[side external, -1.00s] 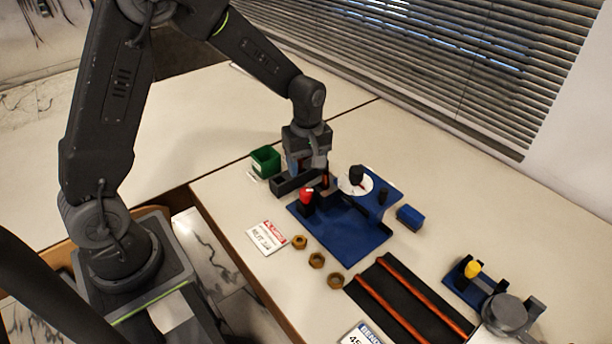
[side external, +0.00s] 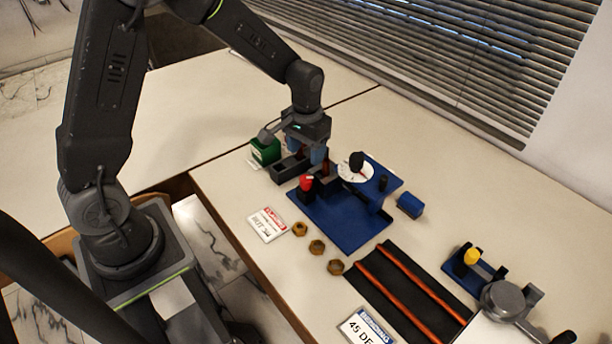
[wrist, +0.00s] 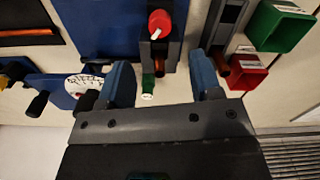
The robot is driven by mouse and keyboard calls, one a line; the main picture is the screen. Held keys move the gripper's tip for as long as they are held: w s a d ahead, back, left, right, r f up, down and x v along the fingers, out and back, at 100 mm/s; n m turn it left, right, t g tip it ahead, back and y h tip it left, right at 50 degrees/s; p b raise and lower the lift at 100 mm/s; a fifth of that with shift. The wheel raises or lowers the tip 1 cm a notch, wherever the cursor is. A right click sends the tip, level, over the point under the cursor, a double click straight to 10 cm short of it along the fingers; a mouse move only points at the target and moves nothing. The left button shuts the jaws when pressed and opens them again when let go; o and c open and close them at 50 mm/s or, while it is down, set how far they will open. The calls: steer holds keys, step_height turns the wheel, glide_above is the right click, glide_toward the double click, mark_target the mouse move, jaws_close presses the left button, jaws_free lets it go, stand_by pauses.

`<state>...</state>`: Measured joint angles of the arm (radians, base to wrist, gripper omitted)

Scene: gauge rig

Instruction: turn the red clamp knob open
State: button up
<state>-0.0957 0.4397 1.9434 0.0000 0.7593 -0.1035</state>
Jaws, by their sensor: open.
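The red clamp knob (side external: 306,183) stands on a dark clamp block at the left part of the blue fixture plate (side external: 345,230). In the wrist view the knob (wrist: 159,22) has a white mark on its top and sits near the upper edge. My gripper (side external: 311,160) is above and just behind the knob in the side view. In the wrist view its two blue fingers are apart, with the gap (wrist: 162,80) below the knob in the picture. Nothing is held, and the fingers are clear of the knob.
A white dial (side external: 347,174) with a black knob is right of my gripper. A green bin (side external: 265,152) and dark tray stand left. A red bin (wrist: 246,70) shows in the wrist view. Several nuts, a blue block (side external: 410,205) and copper rods (side external: 400,285) lie in front and right.

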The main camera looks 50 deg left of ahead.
mark_target(306, 178)
step_height(306, 178, down, 9)
steer(key=shift+r, duration=0.15)
steer(key=shift+c, duration=0.4)
steer(key=c, duration=0.8)
steer(key=shift+c, duration=0.2)
steer(key=shift+n, duration=3.3)
